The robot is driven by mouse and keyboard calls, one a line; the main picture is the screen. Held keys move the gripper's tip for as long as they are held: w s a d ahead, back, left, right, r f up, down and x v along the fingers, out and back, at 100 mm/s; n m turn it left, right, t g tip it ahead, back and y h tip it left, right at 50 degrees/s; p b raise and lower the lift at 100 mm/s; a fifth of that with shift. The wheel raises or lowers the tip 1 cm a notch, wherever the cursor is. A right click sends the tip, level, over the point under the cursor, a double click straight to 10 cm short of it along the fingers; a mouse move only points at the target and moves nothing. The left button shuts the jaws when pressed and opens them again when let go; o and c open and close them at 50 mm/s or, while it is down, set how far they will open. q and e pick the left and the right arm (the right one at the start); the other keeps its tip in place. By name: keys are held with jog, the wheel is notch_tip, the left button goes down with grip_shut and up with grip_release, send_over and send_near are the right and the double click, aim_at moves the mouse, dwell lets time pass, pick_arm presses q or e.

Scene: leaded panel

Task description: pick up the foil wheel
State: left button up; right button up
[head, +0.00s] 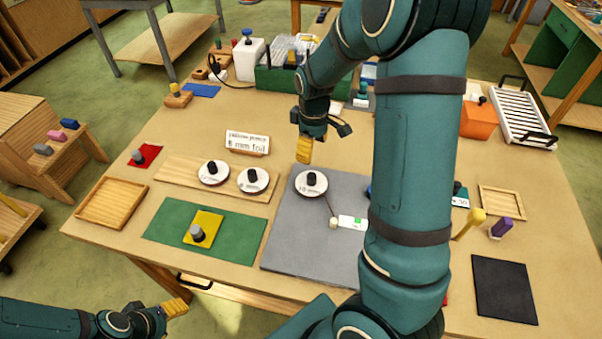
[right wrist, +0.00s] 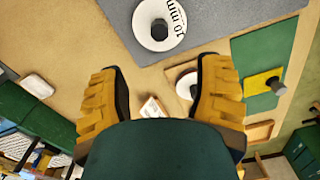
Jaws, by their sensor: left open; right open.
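Three white foil wheels with black knobs are in the head view. One wheel (head: 310,190), marked 10 mm, lies on the grey mat. The left wheel (head: 205,175) and the middle wheel (head: 262,184) sit on a wooden board. My right gripper (head: 304,150) is open and empty in the air, above and behind the mat wheel. In the right wrist view its fingers (right wrist: 162,72) are apart, with the 10 mm wheel (right wrist: 148,36) beyond them and another wheel (right wrist: 182,82) partly hidden by a finger. My left gripper (head: 178,307) is open and empty at the front left, off the table.
A card (head: 247,142) reading 8 mm foil stands behind the wooden board (head: 170,168). A green mat (head: 165,228) holds a yellow piece (head: 209,222) with a grey knob. A small cube and tag (head: 352,222) lie on the grey mat. My right arm hides part of the table.

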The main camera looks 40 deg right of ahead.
aim_at(312, 175)
jog(key=f, duration=0.7)
jog(key=shift+s+f, duration=0.15)
jog(key=shift+s, duration=0.1)
jog(key=shift+w+d+f, duration=0.1)
jog(key=shift+f, duration=1.45)
jog(key=shift+w+f, duration=0.1)
jog(key=shift+f, duration=1.45)
grip_shut()
